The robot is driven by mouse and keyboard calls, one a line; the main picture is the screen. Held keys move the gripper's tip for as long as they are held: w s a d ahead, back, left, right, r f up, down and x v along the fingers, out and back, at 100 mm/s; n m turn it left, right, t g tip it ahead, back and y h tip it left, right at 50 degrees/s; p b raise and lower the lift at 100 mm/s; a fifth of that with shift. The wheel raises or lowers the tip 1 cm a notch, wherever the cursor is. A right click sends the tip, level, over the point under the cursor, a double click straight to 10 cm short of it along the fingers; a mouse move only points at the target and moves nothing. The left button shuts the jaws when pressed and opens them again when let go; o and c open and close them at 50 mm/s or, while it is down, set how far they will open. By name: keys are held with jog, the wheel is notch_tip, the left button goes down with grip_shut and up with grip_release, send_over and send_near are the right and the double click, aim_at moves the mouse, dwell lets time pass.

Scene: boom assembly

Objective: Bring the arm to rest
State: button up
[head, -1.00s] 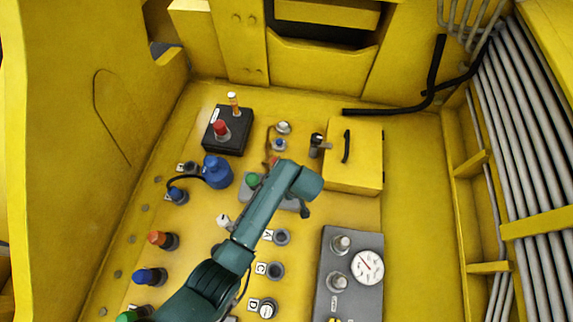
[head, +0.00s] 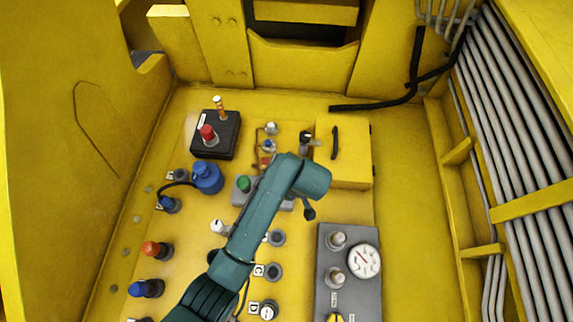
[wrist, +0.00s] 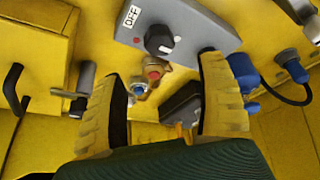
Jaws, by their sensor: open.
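My gripper (wrist: 163,75) shows in the wrist view with its two yellow ribbed fingers spread apart and nothing between them. Beyond the fingers are a grey switch box (wrist: 178,30) with an OFF label and black knob, and small valves with a red knob (wrist: 153,74) and a blue knob (wrist: 139,90). I cannot tell the gap to them; no contact is visible. In the head view my teal arm reaches up over the middle of the panel and hides part of the grey switch box (head: 243,192).
A yellow box with a black handle (head: 345,150) stands right of the arm's end. A gauge panel (head: 348,285) lies below it. A black box with a red button (head: 215,138) and a blue cylinder with a cable (head: 208,177) are at left. Grey pipes (head: 520,150) line the right wall.

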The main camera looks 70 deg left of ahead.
jog(key=shift+v, duration=1.15)
